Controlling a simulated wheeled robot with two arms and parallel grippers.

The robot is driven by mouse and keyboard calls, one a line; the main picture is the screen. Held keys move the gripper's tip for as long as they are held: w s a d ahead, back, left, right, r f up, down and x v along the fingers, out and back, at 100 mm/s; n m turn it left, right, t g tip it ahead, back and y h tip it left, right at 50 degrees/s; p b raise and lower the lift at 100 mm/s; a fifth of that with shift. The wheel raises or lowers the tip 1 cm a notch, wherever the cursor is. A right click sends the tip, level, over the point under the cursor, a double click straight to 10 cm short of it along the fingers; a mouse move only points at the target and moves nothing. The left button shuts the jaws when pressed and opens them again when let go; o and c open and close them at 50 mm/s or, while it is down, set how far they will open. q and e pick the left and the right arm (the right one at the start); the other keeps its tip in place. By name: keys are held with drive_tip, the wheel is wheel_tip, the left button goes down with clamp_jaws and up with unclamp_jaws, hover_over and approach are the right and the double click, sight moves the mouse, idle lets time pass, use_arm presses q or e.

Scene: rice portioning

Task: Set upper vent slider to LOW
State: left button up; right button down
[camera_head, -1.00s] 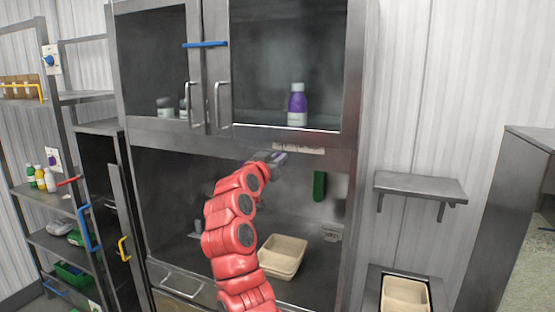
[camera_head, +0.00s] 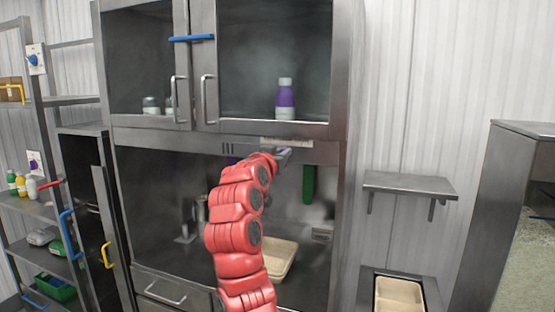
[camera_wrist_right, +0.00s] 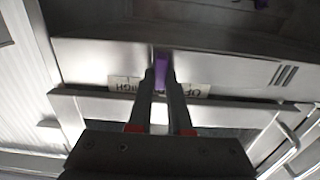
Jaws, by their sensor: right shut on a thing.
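The upper vent slider has a purple knob (camera_wrist_right: 162,68), seen in the right wrist view on the steel strip below the upper cabinet doors. My right gripper (camera_wrist_right: 161,78) has its fingers closed on either side of this knob. A pale label strip (camera_wrist_right: 202,92) lies behind the fingers; letters like "OF" and "HIGH" show, and its middle is hidden. In the head view the label (camera_head: 287,142) sits just above my right gripper (camera_head: 284,153), where the knob is mostly hidden. My left gripper is not in view.
Dark vent slots (camera_head: 228,150) lie left of the label. Above are glass doors with a purple bottle (camera_head: 285,100) behind them. Below is an open bay with a beige bin (camera_head: 284,258), partly behind my arm. A small steel shelf (camera_head: 410,185) stands to the right.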

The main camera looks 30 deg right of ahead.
drive_tip(key=c, duration=0.8)
unclamp_jaws()
drive_tip(key=shift+c, duration=0.2)
drive_tip(key=b+v, duration=0.5)
drive_tip(key=v, duration=1.2)
drive_tip(key=shift+a, duration=0.2)
drive_tip(key=shift+s, duration=0.1)
